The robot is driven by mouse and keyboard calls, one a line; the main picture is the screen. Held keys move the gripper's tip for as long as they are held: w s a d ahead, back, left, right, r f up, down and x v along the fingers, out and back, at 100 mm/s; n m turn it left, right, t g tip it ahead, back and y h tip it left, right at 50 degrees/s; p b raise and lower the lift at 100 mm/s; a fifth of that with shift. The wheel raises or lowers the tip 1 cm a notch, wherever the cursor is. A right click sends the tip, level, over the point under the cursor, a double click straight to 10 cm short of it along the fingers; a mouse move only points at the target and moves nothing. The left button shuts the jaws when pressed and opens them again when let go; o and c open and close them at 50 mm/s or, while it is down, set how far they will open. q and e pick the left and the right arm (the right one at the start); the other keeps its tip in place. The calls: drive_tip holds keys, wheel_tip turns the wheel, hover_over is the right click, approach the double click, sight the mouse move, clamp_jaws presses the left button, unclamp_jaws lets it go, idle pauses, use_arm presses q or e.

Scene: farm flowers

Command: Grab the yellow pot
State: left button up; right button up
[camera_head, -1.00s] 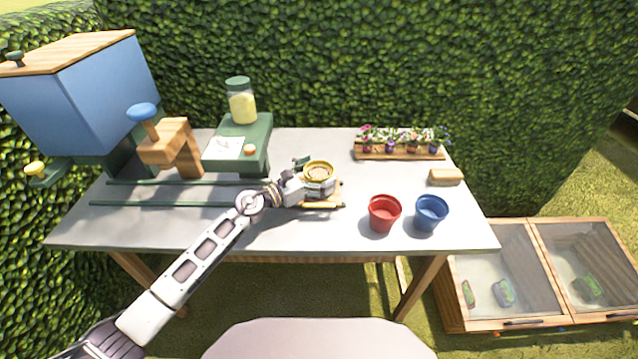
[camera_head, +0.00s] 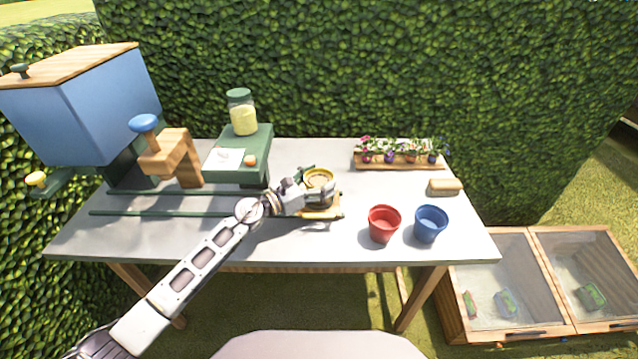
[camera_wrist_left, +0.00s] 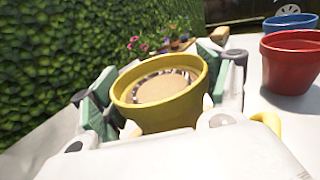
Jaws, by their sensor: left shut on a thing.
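The yellow pot (camera_head: 319,174) is upright near the middle of the table. It also shows large in the left wrist view (camera_wrist_left: 160,112), with a tan disc-like surface inside its rim. My left gripper (camera_head: 318,188) is around the pot, with green-padded fingers on both sides of it, and is shut on it. The gripper hides much of the pot's lower part in the head view. I cannot tell whether the pot's base touches the table. My right gripper is not in view.
A red pot (camera_head: 384,223) and a blue pot (camera_head: 431,223) stand to the right. A wooden flower tray (camera_head: 400,163) and a tan block (camera_head: 445,187) are behind them. A green stand with a jar (camera_head: 242,112) and a blue hopper (camera_head: 85,105) are at left.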

use_arm(q)
wheel_tip(320, 180, up, 2)
drive_tip(key=shift+r+p, duration=0.15)
drive_tip(key=shift+p, duration=0.25)
drive_tip(key=shift+d+r, duration=0.2)
drive_tip(key=d+p, duration=0.4)
drive_tip(key=d, duration=1.3)
drive_tip(key=shift+d, duration=0.3)
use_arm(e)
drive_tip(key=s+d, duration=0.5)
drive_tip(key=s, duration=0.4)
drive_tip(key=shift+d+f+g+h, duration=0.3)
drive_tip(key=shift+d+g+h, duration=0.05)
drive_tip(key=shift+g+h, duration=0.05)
use_arm(q)
drive_tip(key=shift+f, duration=0.1)
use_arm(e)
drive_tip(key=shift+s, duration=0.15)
